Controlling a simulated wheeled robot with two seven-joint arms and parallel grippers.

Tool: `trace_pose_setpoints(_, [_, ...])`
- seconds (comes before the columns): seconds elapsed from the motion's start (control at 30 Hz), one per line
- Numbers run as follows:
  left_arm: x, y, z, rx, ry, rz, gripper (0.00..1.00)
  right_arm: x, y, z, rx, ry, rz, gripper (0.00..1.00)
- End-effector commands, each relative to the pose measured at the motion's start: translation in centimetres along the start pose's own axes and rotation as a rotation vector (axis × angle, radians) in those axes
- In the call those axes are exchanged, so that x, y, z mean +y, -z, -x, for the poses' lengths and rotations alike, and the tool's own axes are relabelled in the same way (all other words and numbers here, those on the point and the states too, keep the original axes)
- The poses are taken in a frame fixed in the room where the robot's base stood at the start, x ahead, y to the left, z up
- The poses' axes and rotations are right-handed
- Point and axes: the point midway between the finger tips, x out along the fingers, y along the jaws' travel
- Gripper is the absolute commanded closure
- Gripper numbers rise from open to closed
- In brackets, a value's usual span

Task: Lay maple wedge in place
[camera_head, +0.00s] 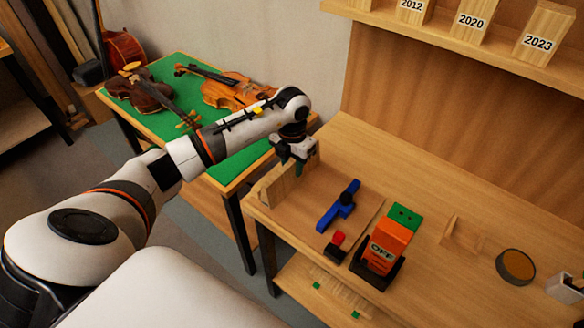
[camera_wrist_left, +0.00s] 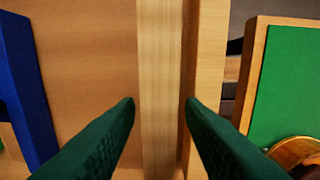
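My left gripper (camera_head: 298,166) is over the left end of the wooden bench, pointing down with dark green fingers. Pale wood pieces (camera_head: 278,188) stand on edge below it; the gripper partly hides them. In the left wrist view, a pale, straight-grained strip, which looks like the maple wedge (camera_wrist_left: 159,90), lies between the lines of the two open fingers (camera_wrist_left: 160,103). Narrow gaps show beside the fingertips, and I cannot tell how deep the strip sits between them. A browner wooden wall (camera_wrist_left: 208,80) runs along its right side.
A blue tool (camera_head: 338,207), a small red-topped block (camera_head: 336,244) and an orange "OFF" box (camera_head: 390,243) stand right of the gripper. Farther right are a small wooden frame (camera_head: 462,236) and a round dish (camera_head: 515,266). Violins lie on the green-topped table (camera_head: 239,163) behind.

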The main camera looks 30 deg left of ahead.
Motion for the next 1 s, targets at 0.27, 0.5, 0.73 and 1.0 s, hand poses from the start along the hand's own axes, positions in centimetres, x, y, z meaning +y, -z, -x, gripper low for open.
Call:
trace_pose_setpoints(0.27, [-0.1,0.1,5.8,0.006,0.002,-0.001,0.64,0.0,0.2,-2.0,0.001,0.000,0.000,0.64])
trace_pose_setpoints(0.5, [0.0,0.1,9.6,0.003,0.001,0.000,0.64,-0.1,0.3,-2.8,0.001,0.001,0.000,0.64])
trace_pose_setpoints(0.73, [0.0,0.0,10.6,0.000,0.000,0.000,0.64,-0.2,0.3,-2.8,0.001,0.003,0.000,0.64])
trace_pose_setpoints(1.0, [0.0,0.0,10.6,0.000,0.000,0.000,0.64,-0.3,0.3,-2.8,0.001,0.004,0.000,0.64])
